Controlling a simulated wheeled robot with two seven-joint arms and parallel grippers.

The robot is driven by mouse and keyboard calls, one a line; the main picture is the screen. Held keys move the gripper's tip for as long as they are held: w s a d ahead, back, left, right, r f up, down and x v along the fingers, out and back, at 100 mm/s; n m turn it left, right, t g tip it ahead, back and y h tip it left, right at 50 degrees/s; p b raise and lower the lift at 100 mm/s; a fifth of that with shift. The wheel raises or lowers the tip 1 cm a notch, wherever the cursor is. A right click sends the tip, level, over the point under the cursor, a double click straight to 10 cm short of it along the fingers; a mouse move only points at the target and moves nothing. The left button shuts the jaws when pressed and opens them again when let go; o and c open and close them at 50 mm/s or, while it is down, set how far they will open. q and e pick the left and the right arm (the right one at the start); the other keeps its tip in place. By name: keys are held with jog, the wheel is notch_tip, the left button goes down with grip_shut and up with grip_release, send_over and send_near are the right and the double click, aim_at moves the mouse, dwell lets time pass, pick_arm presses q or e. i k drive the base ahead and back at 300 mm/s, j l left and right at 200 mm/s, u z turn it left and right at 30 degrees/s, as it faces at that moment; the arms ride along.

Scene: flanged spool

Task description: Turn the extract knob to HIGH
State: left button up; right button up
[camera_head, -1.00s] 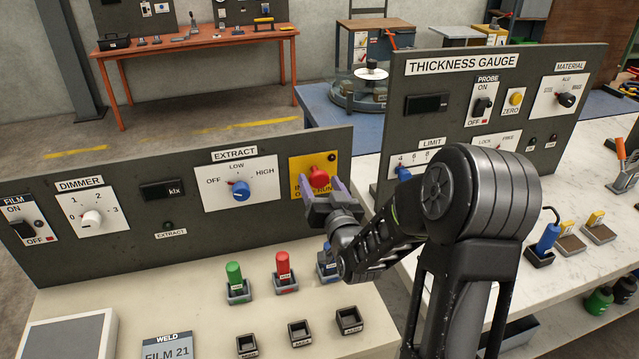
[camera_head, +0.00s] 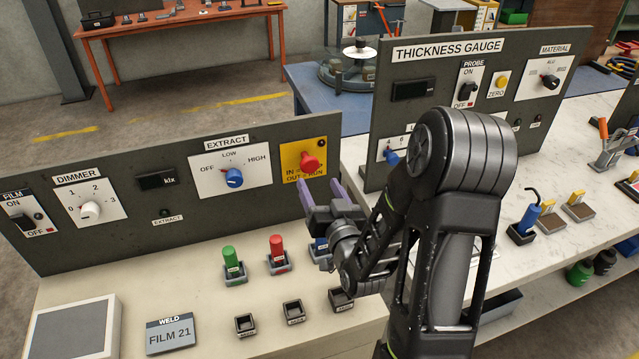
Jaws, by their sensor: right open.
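The blue extract knob (camera_head: 235,178) sits on a white plate marked OFF, LOW and HIGH, under the EXTRACT label (camera_head: 226,143) on the dark panel. A red mark shows at the knob's upper left, between OFF and LOW. My right gripper (camera_head: 321,192) is open and empty, its purple fingers pointing up toward the panel. It is to the right of the knob and apart from it, just below the yellow plate with the red button (camera_head: 309,163). My left gripper is not in view.
The white dimmer knob (camera_head: 91,211) is left on the same panel. Green (camera_head: 231,262) and red (camera_head: 277,252) handles stand in holders on the bench below, with several small black bins in front. The thickness gauge panel (camera_head: 450,90) stands at the right. Space before the extract knob is clear.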

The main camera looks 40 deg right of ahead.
aim_at(234, 178)
jog(key=k+j, duration=0.25)
jog(key=k, duration=0.2)
jog(key=k+j, duration=0.25)
jog(key=k, duration=0.25)
